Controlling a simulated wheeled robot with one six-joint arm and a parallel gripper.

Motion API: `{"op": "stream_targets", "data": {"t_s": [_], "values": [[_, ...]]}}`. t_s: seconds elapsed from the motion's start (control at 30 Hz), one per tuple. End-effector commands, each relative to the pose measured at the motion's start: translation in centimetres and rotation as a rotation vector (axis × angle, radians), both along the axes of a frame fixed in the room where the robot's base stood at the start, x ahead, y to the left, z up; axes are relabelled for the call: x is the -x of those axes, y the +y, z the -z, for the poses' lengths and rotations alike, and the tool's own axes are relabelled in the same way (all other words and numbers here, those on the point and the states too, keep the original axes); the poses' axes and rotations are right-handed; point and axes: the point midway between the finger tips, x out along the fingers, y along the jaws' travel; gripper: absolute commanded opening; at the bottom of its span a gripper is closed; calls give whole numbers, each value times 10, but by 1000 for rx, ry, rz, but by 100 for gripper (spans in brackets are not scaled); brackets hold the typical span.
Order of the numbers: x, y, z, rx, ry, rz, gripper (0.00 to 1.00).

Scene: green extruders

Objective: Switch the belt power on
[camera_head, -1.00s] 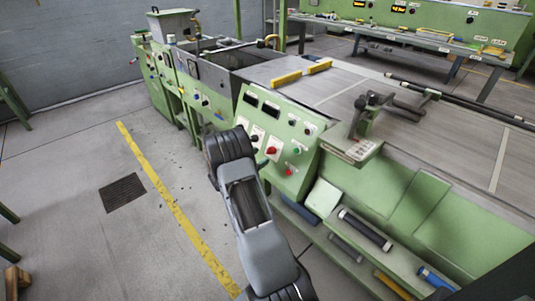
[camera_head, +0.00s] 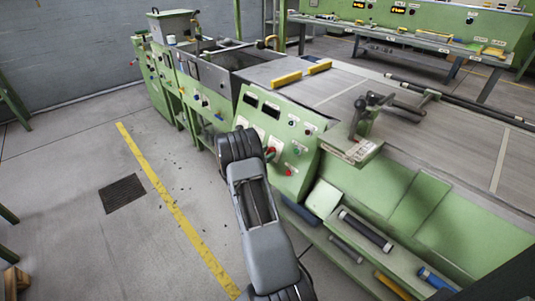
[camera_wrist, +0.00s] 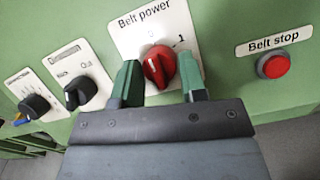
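The belt power knob (camera_wrist: 154,68) is a red rotary switch on a white plate (camera_wrist: 128,38) marked "Belt power", with a "1" to its upper right. Its ridge stands roughly upright and does not clearly point at the "1". My gripper (camera_wrist: 160,62) is open, with one green finger on each side of the knob. The right finger is very near the knob; I cannot tell whether it touches. In the head view my arm hides most of the gripper and knob at the sloped green control panel (camera_head: 285,112).
A red "Belt stop" button (camera_wrist: 273,65) is to the right of the knob. Two black rotary knobs (camera_wrist: 80,92) (camera_wrist: 36,105) sit to the left. The conveyor (camera_head: 385,125) runs right of the panel.

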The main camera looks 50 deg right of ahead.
Motion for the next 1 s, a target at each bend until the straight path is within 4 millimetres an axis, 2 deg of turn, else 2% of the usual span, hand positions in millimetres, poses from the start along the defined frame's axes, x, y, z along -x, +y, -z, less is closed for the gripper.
{"op": "stream_targets", "data": {"t_s": [0.03, 0.3, 0.67, 1.0], "values": [[0, 0, 0, 0, 0, 0, 34], [0, 0, 0, 0, 0, 0, 11], [-1, 0, 3, 8, -90, 35, 11], [-3, 0, 5, 27, -365, 144, 11]]}}
